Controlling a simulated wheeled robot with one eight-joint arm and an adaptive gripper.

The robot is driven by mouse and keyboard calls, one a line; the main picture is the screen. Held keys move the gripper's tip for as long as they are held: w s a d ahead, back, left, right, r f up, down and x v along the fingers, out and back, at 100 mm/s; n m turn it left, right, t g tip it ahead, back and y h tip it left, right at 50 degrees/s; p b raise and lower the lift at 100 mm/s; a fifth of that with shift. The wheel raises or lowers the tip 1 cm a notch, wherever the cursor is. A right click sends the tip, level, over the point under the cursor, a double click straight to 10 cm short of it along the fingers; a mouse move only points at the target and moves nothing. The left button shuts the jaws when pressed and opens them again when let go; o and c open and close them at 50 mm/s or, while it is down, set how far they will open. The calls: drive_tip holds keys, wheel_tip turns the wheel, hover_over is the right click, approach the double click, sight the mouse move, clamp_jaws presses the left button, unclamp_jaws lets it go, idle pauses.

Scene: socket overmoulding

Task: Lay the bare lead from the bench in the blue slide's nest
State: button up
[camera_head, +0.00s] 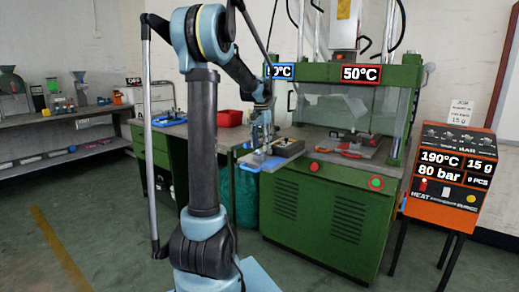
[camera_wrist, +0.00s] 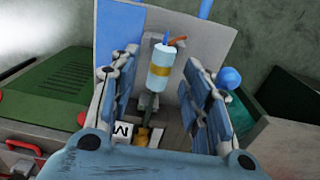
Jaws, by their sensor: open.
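My gripper (camera_head: 262,140) is low over the blue slide (camera_head: 262,164), at the left side of the green press. In the wrist view my gripper (camera_wrist: 158,92) is open, with one finger on each side of a pale cylinder with a yellow band (camera_wrist: 160,68). Blue and orange-brown wire ends stick out of its far end, so it looks like the lead. Clear gaps show between it and both fingers. A grey rod and a brass-coloured piece are below it in the picture. The nest is not clearly visible, and I cannot tell whether the lead rests in it.
The bench behind holds a blue tray (camera_head: 170,121) and a red bin (camera_head: 229,118). An orange control unit (camera_head: 449,178) stands at the right. Open floor lies at the left.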

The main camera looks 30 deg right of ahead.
wheel_tip(320, 180, up, 10)
idle(0.4)
drive_tip(key=shift+w+f, duration=0.1)
drive_tip(key=shift+f, duration=0.05)
